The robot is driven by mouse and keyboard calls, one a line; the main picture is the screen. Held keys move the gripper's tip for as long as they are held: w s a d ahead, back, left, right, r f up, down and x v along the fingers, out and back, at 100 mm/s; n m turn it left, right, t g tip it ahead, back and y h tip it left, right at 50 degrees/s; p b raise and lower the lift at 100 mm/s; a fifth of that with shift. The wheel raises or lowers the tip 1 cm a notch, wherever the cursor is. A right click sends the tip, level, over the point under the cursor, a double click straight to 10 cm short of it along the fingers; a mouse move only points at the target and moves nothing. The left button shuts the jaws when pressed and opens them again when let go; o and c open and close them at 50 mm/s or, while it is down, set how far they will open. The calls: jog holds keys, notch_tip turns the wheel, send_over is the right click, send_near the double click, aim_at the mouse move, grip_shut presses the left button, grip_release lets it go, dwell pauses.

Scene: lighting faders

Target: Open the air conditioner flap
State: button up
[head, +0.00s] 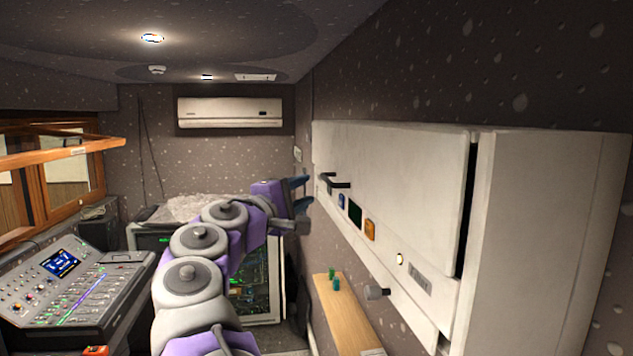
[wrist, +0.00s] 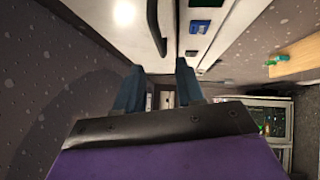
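A long white air conditioner (head: 575,200) is on the right wall in the head view. Its broad white flap (head: 400,165) has a dark gap at its right end; I cannot tell if it stands ajar. A black handle (head: 338,184) sticks out near the flap's far lower end. My gripper (head: 304,188) is left of the handle. In the wrist view my gripper (wrist: 158,85) has its blue fingers apart, with nothing seen held between them. The handle (wrist: 155,28) shows just beyond the fingers, beside the white flap (wrist: 105,22). Contact cannot be told.
A wooden shelf (head: 345,315) juts out beneath. A mixing console (head: 75,290) stands left. Another white unit (head: 229,112) hangs on the back wall.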

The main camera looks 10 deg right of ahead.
aim_at(324, 180)
jog(key=shift+p+x, duration=0.5)
jog(key=shift+x, duration=2.7)
jog(key=shift+s+d, duration=0.15)
jog(key=shift+d, duration=0.55)
jog(key=c, duration=0.4)
grip_shut()
jog(key=shift+f, duration=0.1)
